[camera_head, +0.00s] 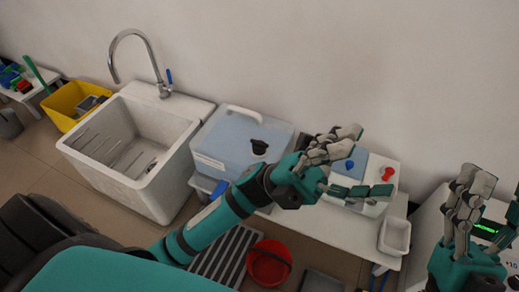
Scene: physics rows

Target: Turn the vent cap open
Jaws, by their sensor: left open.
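A black cap (259,147), which looks like the vent cap, sits on the lid of a pale blue container (222,143) beside the sink. My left gripper (368,162) is open, to the right of the cap and apart from it. Its spread fingers are over a white unit (380,160) with a blue knob (349,164) and a red knob (388,174); whether they touch it I cannot tell. The cap's turned position is too small to read. My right gripper (478,180) is at the far right, fingers upward; its opening is unclear.
A white sink (150,105) with a tall faucet (135,35) stands left of the container. A white tray (394,236) sits at the table's right end. A red bucket (268,262) and striped mat (212,262) lie below the table. A wall runs behind.

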